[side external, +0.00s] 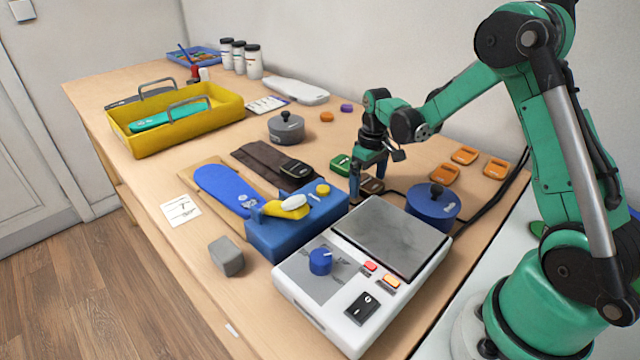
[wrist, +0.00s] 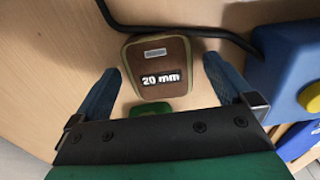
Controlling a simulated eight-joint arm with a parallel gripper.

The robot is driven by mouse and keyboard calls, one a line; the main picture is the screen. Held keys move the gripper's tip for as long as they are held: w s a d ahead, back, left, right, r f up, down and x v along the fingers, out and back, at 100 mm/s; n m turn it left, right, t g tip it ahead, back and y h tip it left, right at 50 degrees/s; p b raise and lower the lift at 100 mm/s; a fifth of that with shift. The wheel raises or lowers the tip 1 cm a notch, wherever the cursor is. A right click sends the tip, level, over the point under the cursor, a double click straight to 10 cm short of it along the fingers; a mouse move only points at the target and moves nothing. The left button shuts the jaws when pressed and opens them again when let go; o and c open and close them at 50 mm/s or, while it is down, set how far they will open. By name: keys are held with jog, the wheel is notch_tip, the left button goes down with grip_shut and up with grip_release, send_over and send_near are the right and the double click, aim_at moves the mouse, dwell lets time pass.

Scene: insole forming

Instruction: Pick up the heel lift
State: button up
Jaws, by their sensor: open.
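A brown heel lift (wrist: 158,65) marked "20 mm", with a green edge, lies flat on the table in the wrist view. In the side view the brown heel lift (side external: 373,186) shows low by my fingers, partly hidden. My gripper (wrist: 163,88) is open, with one blue finger on each side of the lift's near part. I cannot tell whether the fingers touch it. In the side view my gripper (side external: 369,174) points down close to the table. A green piece (wrist: 152,109) lies just nearer than the brown lift; it also shows in the side view (side external: 340,164).
A blue box (side external: 300,225) with a yellow knob stands close by. A white hot-plate unit (side external: 340,290) is in front, and a blue lidded pot (side external: 433,203) to the right. A black cable (wrist: 180,30) runs beyond the lift. Several orange pieces (side external: 465,156) lie behind.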

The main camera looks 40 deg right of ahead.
jog(key=shift+f, duration=0.1)
jog(key=c, duration=1.2)
jog(key=shift+c, duration=0.2)
